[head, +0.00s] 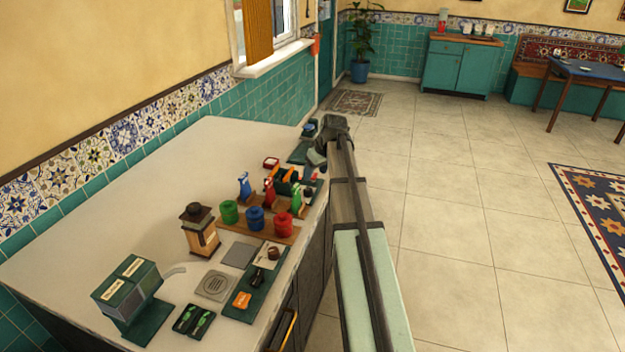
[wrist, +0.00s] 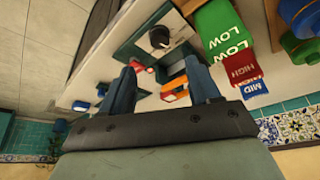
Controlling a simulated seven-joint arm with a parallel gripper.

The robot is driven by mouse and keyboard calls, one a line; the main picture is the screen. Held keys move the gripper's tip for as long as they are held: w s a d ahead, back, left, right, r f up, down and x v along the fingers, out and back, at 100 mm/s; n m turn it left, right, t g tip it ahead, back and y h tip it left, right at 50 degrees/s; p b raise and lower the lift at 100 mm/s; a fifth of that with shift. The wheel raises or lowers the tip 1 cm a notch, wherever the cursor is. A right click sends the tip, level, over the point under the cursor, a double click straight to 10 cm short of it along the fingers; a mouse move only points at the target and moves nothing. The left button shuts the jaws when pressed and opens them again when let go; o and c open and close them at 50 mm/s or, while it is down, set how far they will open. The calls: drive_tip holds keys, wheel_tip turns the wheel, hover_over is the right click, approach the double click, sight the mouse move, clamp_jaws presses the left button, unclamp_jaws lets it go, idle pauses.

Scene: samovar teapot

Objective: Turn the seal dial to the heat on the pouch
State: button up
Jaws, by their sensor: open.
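In the wrist view a round black dial (wrist: 160,38) with a pale mark sits on a grey plate on a dark green base. The dial's setting is too small to read. My gripper (wrist: 163,78) is open, with its two dark fingers apart and the dial beyond the tips. In the head view my gripper (head: 330,137) is over the far end of the counter. In the wrist view a green piece (wrist: 221,34) reads LOW, a red one (wrist: 243,67) reads HIGH and a blue one (wrist: 254,88) reads MID. I cannot tell which item is the pouch.
A red, orange and white object (wrist: 175,91) lies near the right finger. In the head view coloured rolls (head: 256,218), a brown lantern-like object (head: 200,231) and a dark green box (head: 127,292) stand on the counter (head: 75,255). The counter's left rear is clear.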

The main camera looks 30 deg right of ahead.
drive_tip(key=shift+v, duration=2)
drive_tip(key=shift+o, duration=0.3)
drive_tip(key=g+h, duration=0.1)
drive_tip(key=g, duration=0.3)
hover_over(308, 189)
wheel_tip(308, 189, down, 13)
drive_tip(key=shift+f, duration=0.1)
drive_tip(key=shift+c, duration=0.4)
